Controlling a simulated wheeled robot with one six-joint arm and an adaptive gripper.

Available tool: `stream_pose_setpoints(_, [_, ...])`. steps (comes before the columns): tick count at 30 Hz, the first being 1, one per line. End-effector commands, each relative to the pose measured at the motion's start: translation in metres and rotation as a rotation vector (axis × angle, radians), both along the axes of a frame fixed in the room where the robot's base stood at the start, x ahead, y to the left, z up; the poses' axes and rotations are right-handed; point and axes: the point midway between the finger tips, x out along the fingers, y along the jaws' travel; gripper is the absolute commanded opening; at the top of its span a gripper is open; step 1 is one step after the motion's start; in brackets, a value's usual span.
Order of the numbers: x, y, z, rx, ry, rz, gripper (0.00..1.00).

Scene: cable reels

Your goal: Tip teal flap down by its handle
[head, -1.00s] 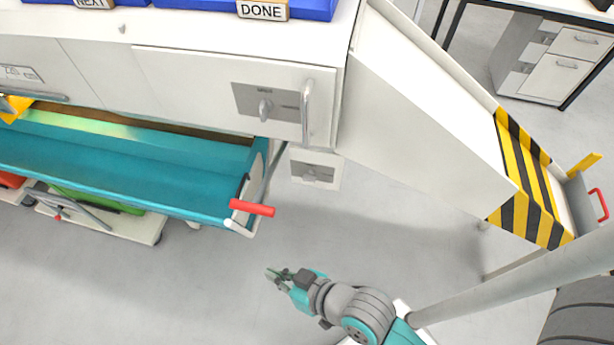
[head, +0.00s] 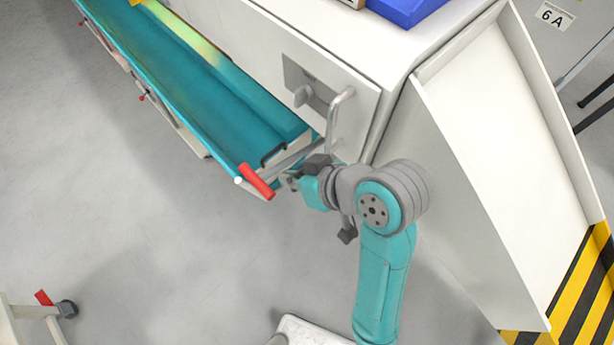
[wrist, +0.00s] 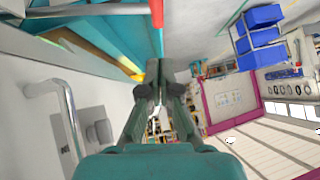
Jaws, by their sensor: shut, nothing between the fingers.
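The teal flap (head: 200,95) is a long trough-like panel along the cabinet's lower front, running to the upper left in the head view. Its red handle (head: 257,181) sticks out at the near right end. My gripper (head: 287,182) is just right of the red handle, apparently close to it; whether they touch is unclear. In the wrist view my gripper (wrist: 158,70) is shut and empty, its fingertips together. The red handle (wrist: 156,12) shows at the top edge there, beyond the fingertips, with part of the teal flap (wrist: 110,50) to its left.
The white cabinet (head: 350,100) stands directly behind my gripper, with a metal bar handle (head: 336,120) and a latch (head: 304,95) on its front. A white chute (head: 450,185) with striped edging is at the right.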

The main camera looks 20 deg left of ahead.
Motion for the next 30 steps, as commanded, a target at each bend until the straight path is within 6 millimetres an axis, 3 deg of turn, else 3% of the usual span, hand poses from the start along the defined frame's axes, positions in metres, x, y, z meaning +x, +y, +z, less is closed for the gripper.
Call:
stream_pose_setpoints(3, [-0.002,0.004,0.007,-0.014,-0.004,0.033,0.00])
stream_pose_setpoints(8, [-0.003,0.011,0.002,-0.019,-0.001,0.042,0.00])
stream_pose_setpoints(24, [0.011,0.077,-0.064,-0.020,-0.002,0.040,0.00])
stream_pose_setpoints(30, [0.006,0.077,-0.090,-0.018,-0.002,0.038,0.00])
